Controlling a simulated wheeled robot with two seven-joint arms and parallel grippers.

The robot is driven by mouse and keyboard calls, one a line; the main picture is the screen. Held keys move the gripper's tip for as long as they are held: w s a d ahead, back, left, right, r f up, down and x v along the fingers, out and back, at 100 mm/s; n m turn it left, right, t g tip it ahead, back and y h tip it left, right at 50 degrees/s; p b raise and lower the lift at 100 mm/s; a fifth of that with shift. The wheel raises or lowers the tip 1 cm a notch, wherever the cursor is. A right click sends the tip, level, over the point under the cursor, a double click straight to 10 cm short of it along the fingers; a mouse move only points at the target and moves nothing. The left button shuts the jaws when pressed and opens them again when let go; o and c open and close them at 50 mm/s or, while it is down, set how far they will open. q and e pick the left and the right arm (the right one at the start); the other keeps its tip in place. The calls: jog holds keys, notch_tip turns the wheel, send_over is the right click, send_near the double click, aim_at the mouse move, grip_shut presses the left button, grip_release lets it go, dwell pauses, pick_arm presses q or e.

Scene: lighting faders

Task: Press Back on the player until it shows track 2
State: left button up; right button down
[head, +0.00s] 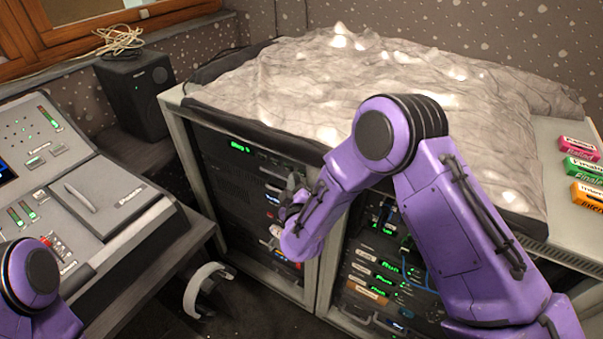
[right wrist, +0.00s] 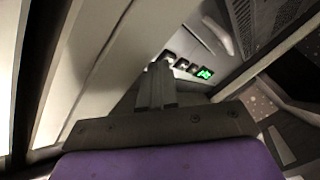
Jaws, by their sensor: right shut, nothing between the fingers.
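The player appears to be the dark unit at the top of the left rack bay, with a green display (head: 240,146) whose text is too small to read surely. Small dark buttons sit to the right of the display. My right gripper (head: 293,181) is in front of the rack, close to the right part of this unit. In the right wrist view its shut fingers (right wrist: 160,72) point toward a row of small buttons (right wrist: 181,63) beside a green display (right wrist: 205,73). I cannot tell whether a fingertip touches a button. My left arm shows at the lower left, its gripper out of view.
A crumpled grey cover (head: 300,85) lies over the rack top. The right bay holds units with green labels (head: 390,265). A mixing desk (head: 90,200) and a black speaker (head: 138,90) stand at the left. Coloured boxes (head: 582,168) lie at the far right.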

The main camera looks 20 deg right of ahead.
jog(key=s+a, duration=0.2)
jog(key=a, duration=0.1)
jog(key=shift+s+a+f, duration=0.1)
jog(key=shift+s+a, duration=0.1)
jog(key=shift+s, duration=0.15)
dwell(0.5)
jog(key=s+d+f+m+g+y, duration=0.2)
jog(key=s+d+f+m+g, duration=0.25)
jog(key=s+f+m, duration=0.6)
jog(key=s+d+f+m+g, duration=0.1)
jog(key=s+d+f+g, duration=0.2)
jog(key=s, duration=0.5)
jog(key=s+d+f+m+g, duration=0.1)
jog(key=s+d+f+g, duration=0.2)
jog(key=s, duration=0.5)
jog(key=s+d+f+m+g+h, duration=0.1)
jog(key=s+d+f+g, duration=0.2)
jog(key=s, duration=0.6)
notch_tip(320, 180, down, 2)
jog(key=shift+d+f, duration=0.25)
